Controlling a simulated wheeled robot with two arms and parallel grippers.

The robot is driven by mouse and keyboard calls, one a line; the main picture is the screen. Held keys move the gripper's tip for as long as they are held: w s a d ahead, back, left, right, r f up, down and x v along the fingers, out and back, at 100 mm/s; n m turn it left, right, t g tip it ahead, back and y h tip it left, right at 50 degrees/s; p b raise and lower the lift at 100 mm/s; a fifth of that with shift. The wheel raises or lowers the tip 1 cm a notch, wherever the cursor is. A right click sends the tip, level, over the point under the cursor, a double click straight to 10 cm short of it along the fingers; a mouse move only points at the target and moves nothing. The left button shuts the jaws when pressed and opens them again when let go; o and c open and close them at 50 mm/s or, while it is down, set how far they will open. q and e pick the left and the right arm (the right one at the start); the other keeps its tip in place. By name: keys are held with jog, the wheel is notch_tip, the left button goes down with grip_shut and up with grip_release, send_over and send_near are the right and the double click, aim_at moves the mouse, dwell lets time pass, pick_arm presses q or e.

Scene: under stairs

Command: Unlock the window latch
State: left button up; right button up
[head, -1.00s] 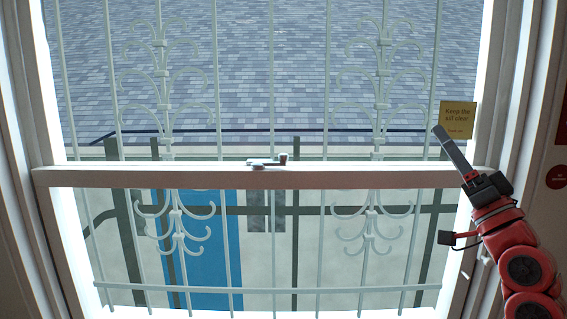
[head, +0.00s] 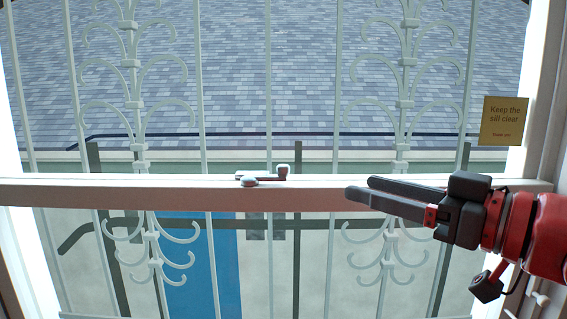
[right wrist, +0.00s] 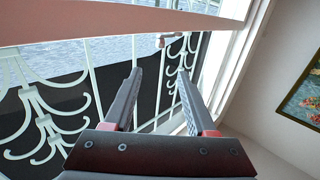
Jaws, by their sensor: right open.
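The window latch (head: 262,175) is a small metal piece with a short knob at its right end. It sits on top of the white meeting rail (head: 120,192) near the middle of the window in the head view. My right gripper (head: 358,190) is open and empty, pointing left toward the latch, to its right and apart from it. In the right wrist view, the two fingers (right wrist: 158,82) stand apart with nothing between them. My left gripper is not in view.
White scrolled bars (head: 404,100) stand behind the rail. A yellow notice reading "Keep the sill clear" (head: 505,121) is at the right. A framed picture (right wrist: 302,98) hangs on the wall in the right wrist view. The rail between gripper and latch looks clear.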

aim_at(288, 167)
jog(key=p+x, duration=0.2)
jog(key=x, duration=1.5)
jog(key=shift+f+p, duration=0.1)
jog(key=shift+p, duration=0.25)
grip_shut()
